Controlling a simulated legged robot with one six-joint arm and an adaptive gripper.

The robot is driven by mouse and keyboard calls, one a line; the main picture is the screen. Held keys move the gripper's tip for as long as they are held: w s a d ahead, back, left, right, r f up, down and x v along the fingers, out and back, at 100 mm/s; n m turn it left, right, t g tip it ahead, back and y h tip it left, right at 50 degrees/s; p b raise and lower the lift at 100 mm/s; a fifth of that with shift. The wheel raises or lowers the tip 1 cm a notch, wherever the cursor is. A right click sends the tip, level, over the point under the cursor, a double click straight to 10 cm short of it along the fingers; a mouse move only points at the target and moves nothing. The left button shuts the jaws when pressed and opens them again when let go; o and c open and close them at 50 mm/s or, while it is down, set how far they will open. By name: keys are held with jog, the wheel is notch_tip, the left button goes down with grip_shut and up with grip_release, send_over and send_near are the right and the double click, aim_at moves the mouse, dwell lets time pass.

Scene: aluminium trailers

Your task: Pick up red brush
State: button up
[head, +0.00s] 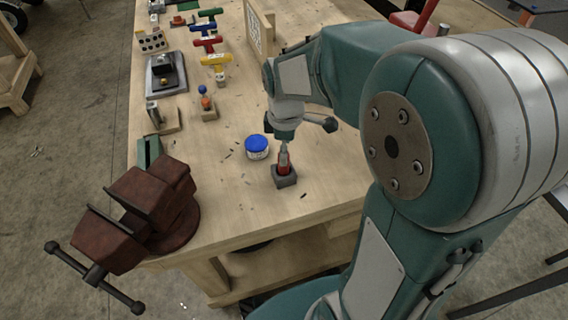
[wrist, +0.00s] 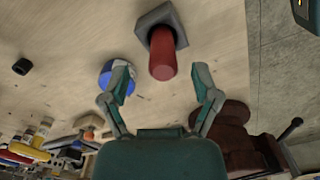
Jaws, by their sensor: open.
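The red brush (head: 283,163) stands upright in a small dark grey square holder (head: 286,180) on the wooden workbench. In the wrist view the red brush (wrist: 162,55) shows as a red cylinder rising from the grey holder (wrist: 161,19). My gripper (wrist: 162,85) is open, with its two fingers spread to either side and the brush's near end just beyond the gap between the fingertips. In the head view my gripper (head: 284,145) is directly above the brush, and its fingers are hard to make out there.
A brown vise (head: 150,208) is mounted at the bench's front left corner. Coloured T-handled tools (head: 208,44) and blocks lie farther back. Bare wood surrounds the holder's front.

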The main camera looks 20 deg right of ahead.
notch_tip(320, 180, down, 4)
jog(key=shift+a, duration=0.15)
jog(key=shift+a+f, duration=0.2)
jog(key=shift+f, duration=0.35)
jog(key=shift+d, duration=0.15)
jog(key=c, duration=1)
